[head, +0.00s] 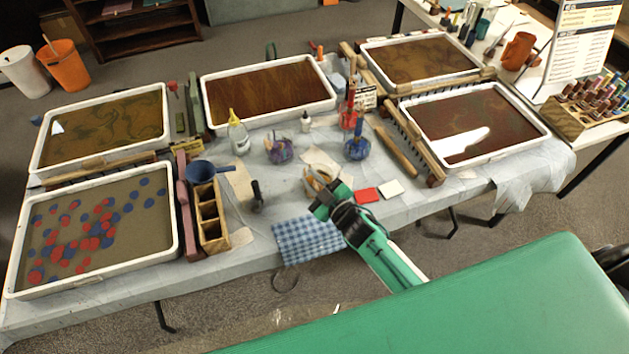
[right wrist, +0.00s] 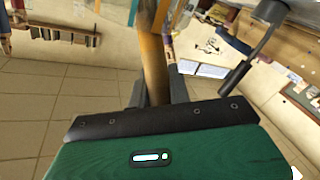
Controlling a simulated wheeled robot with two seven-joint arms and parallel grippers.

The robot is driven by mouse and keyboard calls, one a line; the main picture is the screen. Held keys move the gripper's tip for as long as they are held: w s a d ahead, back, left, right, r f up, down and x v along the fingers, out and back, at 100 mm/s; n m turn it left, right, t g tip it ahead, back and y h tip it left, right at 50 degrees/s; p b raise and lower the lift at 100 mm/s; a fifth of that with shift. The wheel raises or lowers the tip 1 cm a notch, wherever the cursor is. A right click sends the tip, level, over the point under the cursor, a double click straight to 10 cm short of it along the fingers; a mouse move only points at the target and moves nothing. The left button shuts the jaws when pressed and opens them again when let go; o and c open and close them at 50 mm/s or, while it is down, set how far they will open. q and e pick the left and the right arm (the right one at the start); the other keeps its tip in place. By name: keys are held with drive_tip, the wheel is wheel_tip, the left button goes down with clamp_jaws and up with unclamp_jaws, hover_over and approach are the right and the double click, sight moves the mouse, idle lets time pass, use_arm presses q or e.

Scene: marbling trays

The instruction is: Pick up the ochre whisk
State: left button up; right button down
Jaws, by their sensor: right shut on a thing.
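My right gripper (head: 322,202) is over the front middle of the table, beside a pale round pot (head: 308,187). In the right wrist view its two fingers (right wrist: 156,92) are closed on an ochre-brown handle (right wrist: 153,66), which I take to be the ochre whisk. The handle stands between the fingers and runs out of the top of that view, so its head is not clear there. In the head view a small ochre bit (head: 319,181) shows at the pot and gripper. I cannot tell whether the whisk is clear of the pot. My left gripper is not in view.
Shallow trays of marbled liquid (head: 203,83) stand around the table. Red (head: 367,195) and white (head: 391,189) blocks lie right of the gripper.

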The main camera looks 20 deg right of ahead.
wheel_tip(320, 180, up, 20)
drive_tip(key=shift+b, duration=0.4)
idle(1.5)
drive_tip(key=w+f+m+g+p, duration=0.1)
drive_tip(key=w+f+g+p, duration=0.1)
drive_tip(key=f, duration=0.6)
drive_tip(key=w+d+f+g+p, duration=0.1)
drive_tip(key=w+f+g+p, duration=0.1)
drive_tip(key=f, duration=0.7)
drive_tip(key=shift+f+m+g+p, duration=0.15)
drive_tip(key=shift+m+g+p, duration=0.3)
drive_tip(key=shift+g, duration=0.35)
idle(0.4)
drive_tip(key=shift+w, duration=0.1)
idle(0.8)
